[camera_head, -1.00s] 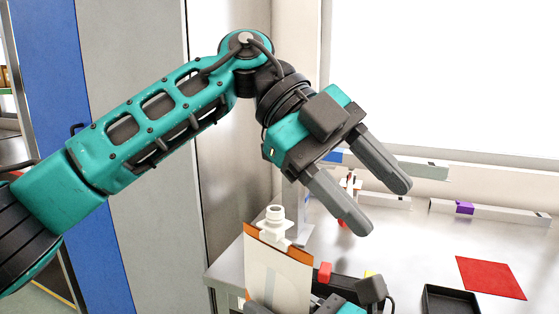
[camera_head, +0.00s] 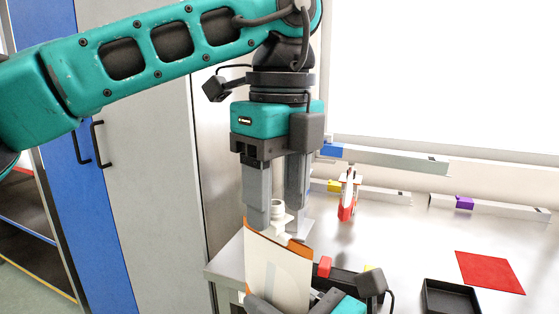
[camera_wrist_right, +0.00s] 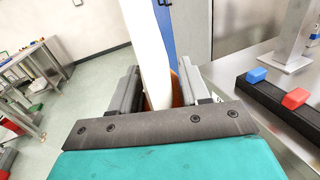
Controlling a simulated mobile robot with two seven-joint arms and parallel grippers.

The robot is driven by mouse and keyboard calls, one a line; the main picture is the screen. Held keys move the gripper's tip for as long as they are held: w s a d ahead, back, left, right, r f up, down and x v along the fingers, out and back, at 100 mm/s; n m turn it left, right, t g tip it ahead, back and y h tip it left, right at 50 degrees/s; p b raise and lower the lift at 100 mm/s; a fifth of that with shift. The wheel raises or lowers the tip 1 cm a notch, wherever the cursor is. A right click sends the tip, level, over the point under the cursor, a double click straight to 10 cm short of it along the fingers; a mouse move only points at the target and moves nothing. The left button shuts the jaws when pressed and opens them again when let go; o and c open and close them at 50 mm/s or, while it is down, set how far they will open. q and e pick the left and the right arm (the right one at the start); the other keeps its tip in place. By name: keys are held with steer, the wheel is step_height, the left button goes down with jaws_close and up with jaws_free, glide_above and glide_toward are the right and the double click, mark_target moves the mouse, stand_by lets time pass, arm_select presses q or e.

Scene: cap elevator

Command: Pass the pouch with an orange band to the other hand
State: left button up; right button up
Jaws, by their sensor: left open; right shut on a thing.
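The pouch (camera_head: 272,275) is a flat white packet with an orange band along its top edge and a white spout and cap. It stands roughly upright at the lower middle of the head view. My right gripper (camera_head: 295,303) is shut on its lower part. In the right wrist view, the pouch (camera_wrist_right: 148,50) rises edge-on between the right fingers (camera_wrist_right: 158,92), with some orange showing. My left gripper (camera_head: 278,212) is open and points down directly above the pouch. Its fingertips are at the height of the spout; whether they touch it I cannot tell.
A metal table behind holds a red square mat (camera_head: 490,274), a black tray (camera_head: 450,298), a red-and-white item (camera_head: 348,197) and rails with coloured blocks. A red block (camera_head: 324,266) sits on a dark bar beside the pouch. Cabinet doors (camera_head: 150,180) stand at left.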

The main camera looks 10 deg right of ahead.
mark_target(278, 232)
arm_select(q)
step_height(278, 232, down, 6)
steer(key=shift+s+f, duration=0.1)
stand_by(0.4)
steer(key=c, duration=0.9)
arm_select(e)
steer(key=o, duration=1.1)
